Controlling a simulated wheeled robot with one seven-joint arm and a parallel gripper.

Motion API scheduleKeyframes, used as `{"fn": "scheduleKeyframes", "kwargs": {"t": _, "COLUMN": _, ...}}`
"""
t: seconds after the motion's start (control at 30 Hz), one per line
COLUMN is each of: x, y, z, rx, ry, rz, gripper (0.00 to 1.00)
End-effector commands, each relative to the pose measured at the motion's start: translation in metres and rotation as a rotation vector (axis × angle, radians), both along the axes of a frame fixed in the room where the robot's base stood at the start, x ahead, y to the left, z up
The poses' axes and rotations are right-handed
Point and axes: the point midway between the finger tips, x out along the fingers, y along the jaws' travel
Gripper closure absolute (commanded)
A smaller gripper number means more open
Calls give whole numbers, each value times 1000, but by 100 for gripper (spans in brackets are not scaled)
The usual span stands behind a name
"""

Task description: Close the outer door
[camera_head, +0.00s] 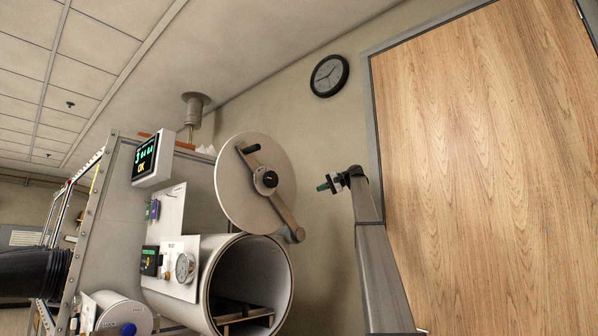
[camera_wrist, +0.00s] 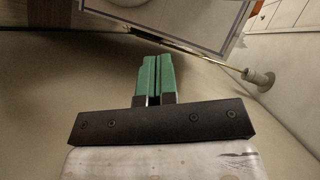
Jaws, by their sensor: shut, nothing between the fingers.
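The outer door (camera_head: 237,196) is a round pale metal disc with a central hub, a dark handle (camera_head: 251,149) and a diagonal arm. It stands open, swung up above the mouth of the big cylindrical chamber (camera_head: 212,290). The chamber mouth faces me uncovered, with a rack or tray inside. My gripper (camera_head: 322,187) is just right of the door in the head view, apart from it in the picture. Its green fingers (camera_wrist: 156,77) are shut and empty in the wrist view. How far the gripper is from the door in depth is unclear.
A gauge panel (camera_head: 181,268) and a lit display (camera_head: 146,160) sit on the box left of the chamber. A smaller round port (camera_head: 118,314) is below. A wooden door (camera_head: 485,170) and wall clock (camera_head: 329,76) are behind. Open space lies right of the chamber.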

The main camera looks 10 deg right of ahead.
Motion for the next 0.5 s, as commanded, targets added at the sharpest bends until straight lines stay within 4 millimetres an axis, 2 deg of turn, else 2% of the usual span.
{"fn": "scheduleKeyframes", "kwargs": {"t": 0.03, "x": -4, "y": -7, "z": 39, "rx": 8, "ry": -18, "rz": 12, "gripper": 100}}
{"fn": "scheduleKeyframes", "kwargs": {"t": 0.1, "x": -15, "y": -10, "z": 75, "rx": 20, "ry": -37, "rz": 29, "gripper": 100}}
{"fn": "scheduleKeyframes", "kwargs": {"t": 0.2, "x": -27, "y": -13, "z": 109, "rx": 32, "ry": -57, "rz": 47, "gripper": 100}}
{"fn": "scheduleKeyframes", "kwargs": {"t": 0.33, "x": -35, "y": -13, "z": 127, "rx": 38, "ry": -67, "rz": 59, "gripper": 100}}
{"fn": "scheduleKeyframes", "kwargs": {"t": 0.5, "x": -32, "y": 0, "z": 125, "rx": 40, "ry": -67, "rz": 62, "gripper": 100}}
